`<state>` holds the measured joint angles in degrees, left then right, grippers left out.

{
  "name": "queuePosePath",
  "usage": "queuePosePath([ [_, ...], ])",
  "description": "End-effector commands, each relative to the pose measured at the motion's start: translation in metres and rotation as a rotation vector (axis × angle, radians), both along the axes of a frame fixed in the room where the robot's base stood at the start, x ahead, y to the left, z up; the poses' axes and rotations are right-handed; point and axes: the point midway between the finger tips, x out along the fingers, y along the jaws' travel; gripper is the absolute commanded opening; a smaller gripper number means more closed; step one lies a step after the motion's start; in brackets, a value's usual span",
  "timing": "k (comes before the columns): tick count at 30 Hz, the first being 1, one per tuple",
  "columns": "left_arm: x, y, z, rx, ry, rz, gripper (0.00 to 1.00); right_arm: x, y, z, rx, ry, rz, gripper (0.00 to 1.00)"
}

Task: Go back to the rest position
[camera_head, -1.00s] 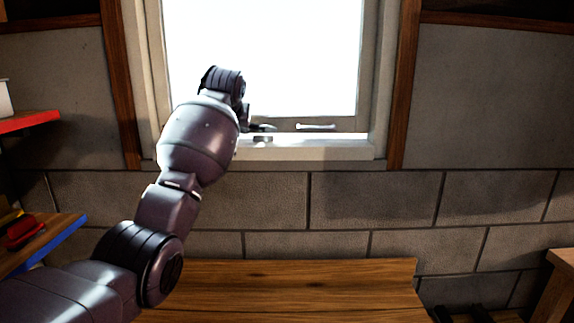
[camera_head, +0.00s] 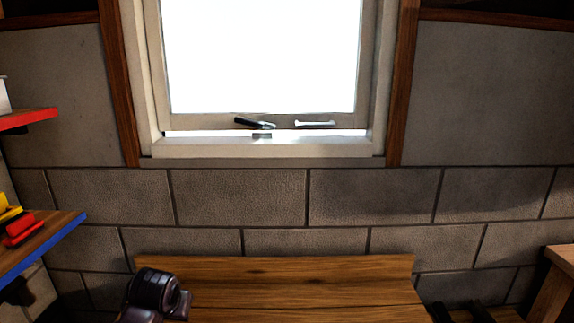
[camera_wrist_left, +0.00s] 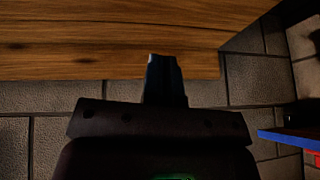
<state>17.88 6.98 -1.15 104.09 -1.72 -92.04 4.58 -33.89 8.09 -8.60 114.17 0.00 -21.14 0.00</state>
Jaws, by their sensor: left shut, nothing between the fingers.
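My left gripper (camera_wrist_left: 164,68) shows in the left wrist view, its dark fingers together with nothing between them. In that view it is seen against the wooden top and the grey block wall, apart from both as far as I can tell. In the head view only a dark joint of my left arm (camera_head: 155,292) shows low at the left, in front of the wooden top; the gripper itself is out of that view. My right gripper is not in view.
A wooden top (camera_head: 290,278) lies below the window (camera_head: 258,60). The window has a dark handle (camera_head: 250,123) and a pale handle (camera_head: 315,124). Blue-edged (camera_head: 45,243) and red-edged (camera_head: 28,117) shelves stand left; a wooden piece (camera_head: 553,285) stands right. Space before the window is clear.

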Motion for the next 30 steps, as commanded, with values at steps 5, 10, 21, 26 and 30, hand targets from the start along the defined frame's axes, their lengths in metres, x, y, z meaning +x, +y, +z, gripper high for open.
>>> queuePosePath([
  [5,-0.069,0.011,-0.037,-0.003,0.042,0.0,0.0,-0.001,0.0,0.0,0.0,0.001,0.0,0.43],
  [10,-0.135,0.018,-0.058,-0.009,0.079,-0.002,0.0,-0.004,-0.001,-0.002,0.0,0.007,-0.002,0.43],
  [21,-0.265,0.023,-0.069,-0.026,0.149,0.001,0.0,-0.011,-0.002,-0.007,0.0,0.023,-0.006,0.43],
  [26,-0.299,0.022,-0.064,-0.032,0.167,0.003,0.0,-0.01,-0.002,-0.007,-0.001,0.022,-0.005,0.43],
  [30,-0.323,0.022,-0.06,-0.035,0.18,0.005,0.0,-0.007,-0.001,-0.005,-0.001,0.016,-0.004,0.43],
])
